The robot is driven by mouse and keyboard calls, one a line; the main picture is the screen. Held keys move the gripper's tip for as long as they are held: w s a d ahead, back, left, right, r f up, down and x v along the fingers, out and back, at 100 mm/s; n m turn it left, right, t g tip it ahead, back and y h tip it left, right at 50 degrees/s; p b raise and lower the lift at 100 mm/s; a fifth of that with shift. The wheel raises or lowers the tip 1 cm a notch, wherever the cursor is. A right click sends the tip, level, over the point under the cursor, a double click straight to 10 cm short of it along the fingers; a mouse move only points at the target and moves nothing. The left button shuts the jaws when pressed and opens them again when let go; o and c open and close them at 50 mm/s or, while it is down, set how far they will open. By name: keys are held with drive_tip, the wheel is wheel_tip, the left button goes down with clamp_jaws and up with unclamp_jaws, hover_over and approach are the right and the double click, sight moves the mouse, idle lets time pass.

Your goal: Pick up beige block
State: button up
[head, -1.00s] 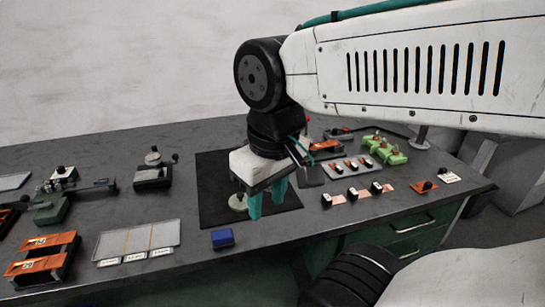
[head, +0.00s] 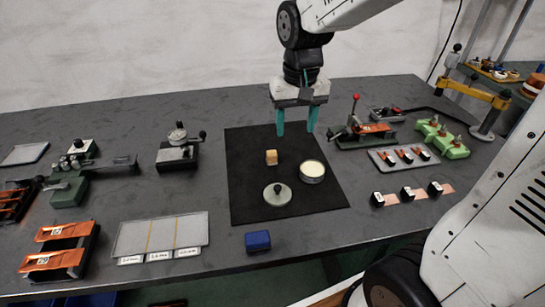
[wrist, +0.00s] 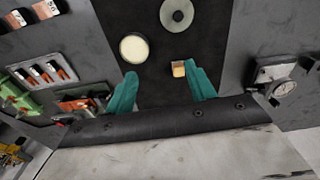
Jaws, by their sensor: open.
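The beige block (head: 271,157) is a small tan cube on the black mat (head: 245,200), left of a round tin. It also shows in the wrist view (wrist: 178,69), just beyond the tip of the right-hand finger. My gripper (head: 296,133) has two teal fingers spread apart with nothing between them. In the head view it hangs over the back part of the mat, up and to the right of the block. In the wrist view my gripper (wrist: 160,92) looks down at the mat with its fingers apart.
A cream-filled round tin (head: 312,170) and a grey knobbed disc (head: 278,194) lie near the block on the mat. A blue block (head: 258,241) sits at the table's front. A red-knobbed press (head: 358,130) and a part tray (head: 404,158) stand to the right.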

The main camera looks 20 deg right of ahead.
drive_tip(key=m, duration=0.1)
hover_over(272, 152)
drive_tip(key=s, duration=0.1)
wheel_tip(272, 152, down, 8)
drive_tip(key=shift+s+d+f, duration=0.1)
drive_tip(key=shift+d+f, duration=0.05)
drive_tip(key=shift+f, duration=0.1)
drive_tip(key=f, duration=0.5)
drive_tip(key=w+f, duration=0.1)
drive_tip(key=f, duration=0.2)
drive_tip(key=shift+a+f, duration=0.1)
drive_tip(key=shift+a, duration=0.1)
drive_tip(key=c, duration=1)
